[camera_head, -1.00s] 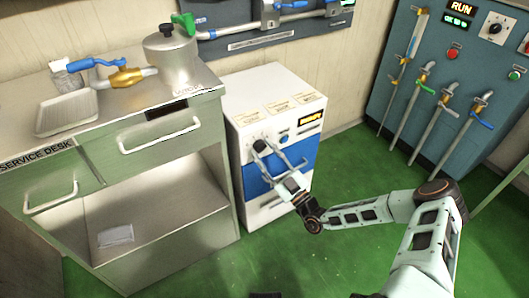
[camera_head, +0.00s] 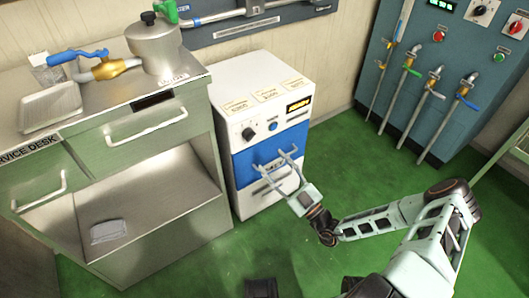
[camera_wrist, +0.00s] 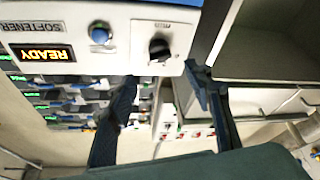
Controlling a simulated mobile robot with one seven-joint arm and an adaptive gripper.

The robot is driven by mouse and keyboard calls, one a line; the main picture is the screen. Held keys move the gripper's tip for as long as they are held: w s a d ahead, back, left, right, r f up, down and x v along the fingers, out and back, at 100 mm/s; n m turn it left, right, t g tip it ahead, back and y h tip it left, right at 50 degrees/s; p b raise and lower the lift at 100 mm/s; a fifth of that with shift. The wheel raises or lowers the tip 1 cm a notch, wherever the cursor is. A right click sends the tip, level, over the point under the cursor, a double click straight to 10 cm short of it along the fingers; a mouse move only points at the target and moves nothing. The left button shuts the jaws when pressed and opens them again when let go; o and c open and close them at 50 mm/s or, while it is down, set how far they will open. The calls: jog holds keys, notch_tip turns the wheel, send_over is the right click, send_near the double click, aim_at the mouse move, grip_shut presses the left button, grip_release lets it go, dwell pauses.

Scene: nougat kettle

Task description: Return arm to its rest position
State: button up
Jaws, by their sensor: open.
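My gripper (camera_head: 276,163) is open and empty. In the head view it is in front of the blue panel (camera_head: 250,162) of the white softener unit, below its black knob (camera_head: 248,133) and blue button (camera_head: 272,126). The fingers appear clear of the knob. In the wrist view, the picture is turned over. There, the two dark fingers (camera_wrist: 163,88) stand apart with nothing between them, and the knob (camera_wrist: 159,49) and blue button (camera_wrist: 100,33) show on the white front. The lit display (camera_wrist: 42,53) reads READY. My arm is bent, coming from the lower right.
The service desk (camera_head: 195,82) stands left of the unit, with a metal kettle (camera_head: 155,48), a tray (camera_head: 50,105) and a blue-handled valve (camera_head: 78,56) on top. A blue-grey panel with hanging pipes (camera_head: 420,110) is at the back right. Green floor (camera_head: 300,255) is open in front.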

jog(key=shift+v, duration=0.8)
